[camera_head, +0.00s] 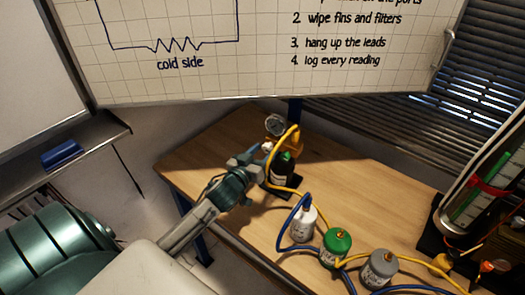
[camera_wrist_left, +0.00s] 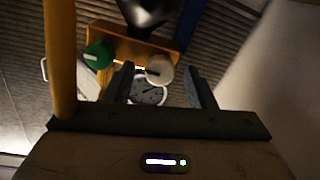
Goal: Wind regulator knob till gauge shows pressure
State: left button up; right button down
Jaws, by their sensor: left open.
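The pressure gauge (camera_head: 275,125) stands on a yellow regulator at the back of the wooden table; its round white dial (camera_wrist_left: 148,92) shows in the wrist view, too dark and small to read. A white round knob (camera_wrist_left: 160,68) sits just beside the dial; it also shows small in the head view (camera_head: 267,146). My left gripper (camera_head: 256,158) is at the regulator from the left. My right gripper is not in view.
A dark bottle (camera_head: 281,174) stands below the regulator. White (camera_head: 303,222), green (camera_head: 336,246) and grey (camera_head: 379,268) canisters with hoses stand toward the front. The table's left part (camera_head: 195,160) is clear.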

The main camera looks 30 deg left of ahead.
pick_arm(q)
jog(key=c, duration=1)
jog(key=m+p, duration=0.1)
jog(key=m, duration=0.3)
jog(key=shift+m+p, duration=0.6)
jog(key=shift+m, duration=1.2)
